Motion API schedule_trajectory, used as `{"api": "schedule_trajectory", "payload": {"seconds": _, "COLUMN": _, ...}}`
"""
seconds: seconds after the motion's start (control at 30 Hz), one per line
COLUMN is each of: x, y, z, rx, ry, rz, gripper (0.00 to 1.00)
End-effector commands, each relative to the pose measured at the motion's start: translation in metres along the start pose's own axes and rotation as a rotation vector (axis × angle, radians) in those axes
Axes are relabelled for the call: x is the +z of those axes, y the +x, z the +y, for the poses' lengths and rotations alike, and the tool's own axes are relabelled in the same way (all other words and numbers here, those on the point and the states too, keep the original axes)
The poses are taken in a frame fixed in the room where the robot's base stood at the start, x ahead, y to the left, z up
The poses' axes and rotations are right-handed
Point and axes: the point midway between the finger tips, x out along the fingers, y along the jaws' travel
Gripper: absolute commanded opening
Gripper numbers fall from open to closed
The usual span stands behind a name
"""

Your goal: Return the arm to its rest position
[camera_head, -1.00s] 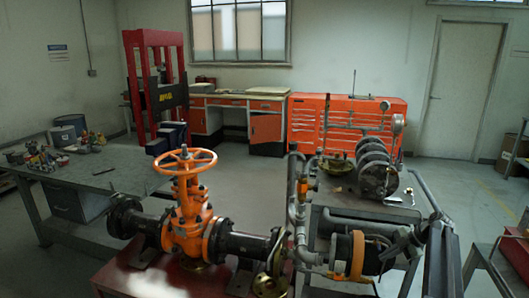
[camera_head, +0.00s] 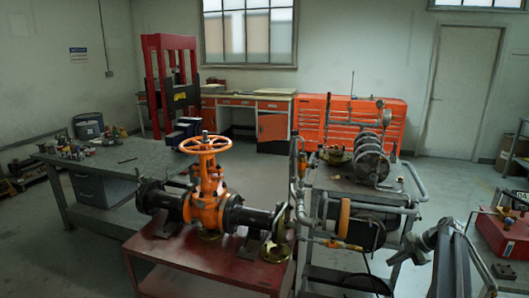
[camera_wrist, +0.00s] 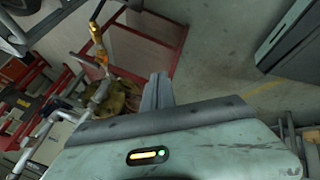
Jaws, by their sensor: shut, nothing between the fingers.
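The orange gate valve (camera_head: 208,200) with its orange handwheel (camera_head: 205,145) stands upright on a red table (camera_head: 165,250), joined to dark pipe ends on both sides. My arm shows at the lower right of the head view, well to the right of the valve and apart from it. In the wrist view, my gripper (camera_wrist: 157,92) has its grey fingers together with nothing between them. In that view a brass-coloured flange (camera_wrist: 120,98) lies beyond the fingers to the left; I see no contact with it.
A cart (camera_head: 365,190) with pipes and a machine stands right of the valve, close to my arm. A grey workbench (camera_head: 110,160) is at the left. A red box (camera_head: 503,232) sits at the right edge. Open floor lies behind the cart.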

Motion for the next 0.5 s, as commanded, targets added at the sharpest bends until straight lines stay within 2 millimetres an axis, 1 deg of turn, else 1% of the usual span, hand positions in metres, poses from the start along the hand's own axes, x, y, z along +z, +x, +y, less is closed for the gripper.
{"api": "schedule_trajectory", "payload": {"seconds": 0.27, "x": -0.045, "y": 0.025, "z": -0.005, "rx": -0.068, "ry": 0.188, "rz": -0.028, "gripper": 0.0}}
{"api": "schedule_trajectory", "payload": {"seconds": 0.37, "x": -0.066, "y": 0.035, "z": -0.009, "rx": -0.097, "ry": 0.281, "rz": -0.049, "gripper": 0.0}}
{"api": "schedule_trajectory", "payload": {"seconds": 0.47, "x": -0.09, "y": 0.047, "z": -0.015, "rx": -0.129, "ry": 0.395, "rz": -0.081, "gripper": 0.0}}
{"api": "schedule_trajectory", "payload": {"seconds": 0.5, "x": -0.101, "y": 0.052, "z": -0.018, "rx": -0.143, "ry": 0.446, "rz": -0.098, "gripper": 0.0}}
